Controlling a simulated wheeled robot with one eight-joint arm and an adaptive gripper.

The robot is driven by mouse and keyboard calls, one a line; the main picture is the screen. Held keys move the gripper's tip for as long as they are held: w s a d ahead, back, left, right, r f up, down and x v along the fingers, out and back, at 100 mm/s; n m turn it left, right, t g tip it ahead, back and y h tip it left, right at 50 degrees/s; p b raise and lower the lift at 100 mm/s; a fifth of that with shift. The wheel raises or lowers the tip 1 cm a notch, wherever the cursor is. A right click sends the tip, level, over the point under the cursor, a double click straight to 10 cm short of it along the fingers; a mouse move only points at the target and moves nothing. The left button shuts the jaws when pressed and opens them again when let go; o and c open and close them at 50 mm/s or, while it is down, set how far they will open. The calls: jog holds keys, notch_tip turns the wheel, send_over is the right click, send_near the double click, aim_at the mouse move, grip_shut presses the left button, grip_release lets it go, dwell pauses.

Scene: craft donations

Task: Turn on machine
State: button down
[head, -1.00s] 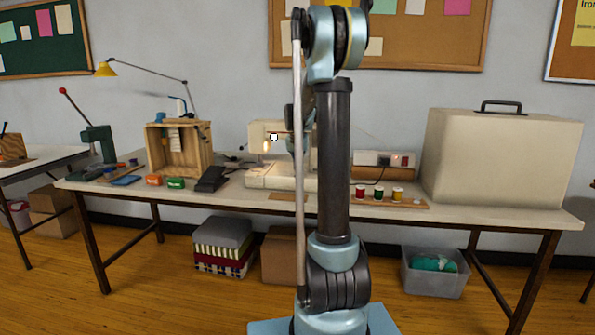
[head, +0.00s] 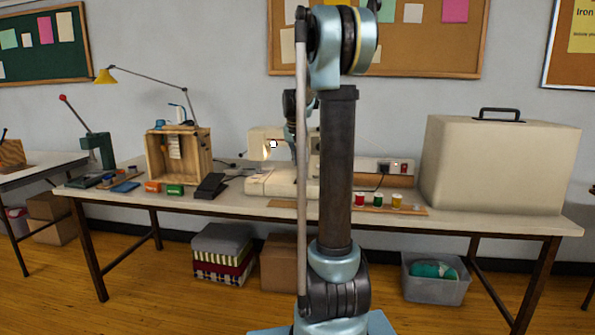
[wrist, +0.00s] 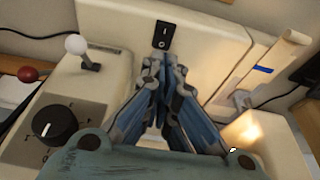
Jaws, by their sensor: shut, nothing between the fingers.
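The cream sewing machine (head: 262,136) stands on the middle table, partly hidden behind my arm in the head view. In the wrist view its body (wrist: 205,45) carries a black rocker switch (wrist: 164,35) marked with white symbols. A warm light (wrist: 243,128) glows at the machine's lower right. A black dial (wrist: 52,124) and a white-knobbed lever (wrist: 76,46) are on the left part. My gripper (wrist: 163,64) is shut and empty, its tips just below the switch in the picture. I cannot tell whether they touch the machine.
On the table (head: 480,219) are a black foot pedal (head: 209,188), a wooden crate (head: 178,152), thread spools (head: 378,199), a power strip with a red switch (head: 403,167) and a large cream case (head: 500,160). A desk lamp (head: 105,76) stands at left.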

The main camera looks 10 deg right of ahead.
jog(key=s+v, duration=0.1)
jog(key=v, duration=0.5)
jog(key=shift+a+f, duration=0.15)
jog(key=shift+a, duration=0.1)
